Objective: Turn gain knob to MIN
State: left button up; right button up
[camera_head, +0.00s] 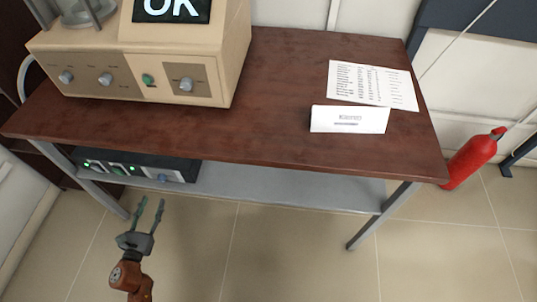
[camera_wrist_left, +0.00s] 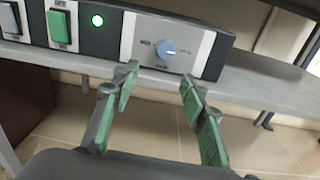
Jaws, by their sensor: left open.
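The gain knob (camera_wrist_left: 166,48) is a blue-grey dial with a pale pointer line on a light panel, between small printed labels, in the left wrist view. The pointer seems to face up and left, but the labels are too small to read surely. In the head view the knob (camera_head: 163,178) sits at the right end of the dark unit (camera_head: 130,168) on the lower shelf. My left gripper (camera_head: 149,215) is open and empty, in front of and below the unit. Its green-padded fingers (camera_wrist_left: 157,88) stand apart, short of the knob. My right gripper is not in view.
The table top (camera_head: 270,110) overhangs the grey shelf (camera_head: 290,188). A beige instrument (camera_head: 150,60) stands on top. A table leg (camera_head: 370,230) and red extinguisher (camera_head: 473,158) are at right.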

aim_at(161, 181)
pick_arm(q)
jog(key=w, duration=0.2)
jog(key=w+r+m+b, duration=0.1)
jog(key=w, duration=0.2)
jog(key=w+d+m+b, duration=0.1)
jog(key=w, duration=0.2)
jog(key=shift+w+r, duration=0.15)
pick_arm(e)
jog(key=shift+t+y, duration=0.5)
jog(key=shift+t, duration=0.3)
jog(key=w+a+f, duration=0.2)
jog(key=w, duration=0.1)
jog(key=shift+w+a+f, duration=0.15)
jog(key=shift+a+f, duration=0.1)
pick_arm(q)
grip_shut()
